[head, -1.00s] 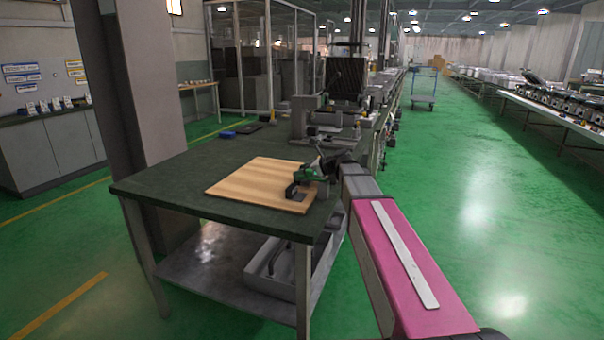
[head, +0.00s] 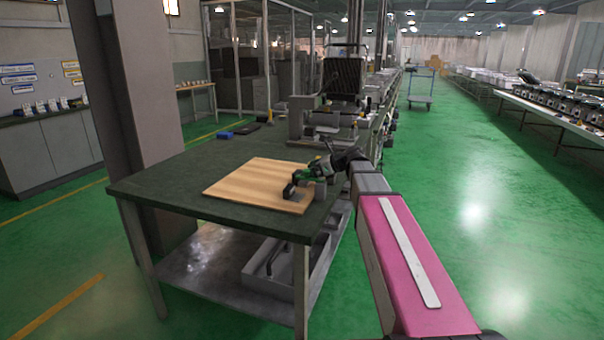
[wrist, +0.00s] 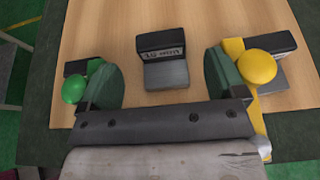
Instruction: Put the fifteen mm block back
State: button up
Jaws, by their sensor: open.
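My gripper (wrist: 160,82) is open, its two dark green fingers set wide apart and empty, low over a light wooden board (wrist: 115,20). A grey block with a black labelled face (wrist: 164,60) stands on the board ahead of the gap, apart from both fingers. Its label seems to end in "mm"; I cannot read the number surely. A second labelled block (wrist: 276,62) is at the right, partly behind the yellow knob (wrist: 257,67). A dark block (wrist: 76,67) shows behind the green knob (wrist: 74,89). In the head view my gripper (head: 308,172) is over the board's right side.
The board (head: 245,186) lies on a dark green-topped table (head: 160,185). Equipment (head: 325,115) stands at the table's far end, with a small blue item (head: 225,135) at the back. A grey bin (head: 270,270) sits on the lower shelf. The board's left side is clear.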

jog(key=v, duration=0.6)
jog(key=shift+s+d, duration=0.15)
jog(key=shift+d, duration=0.2)
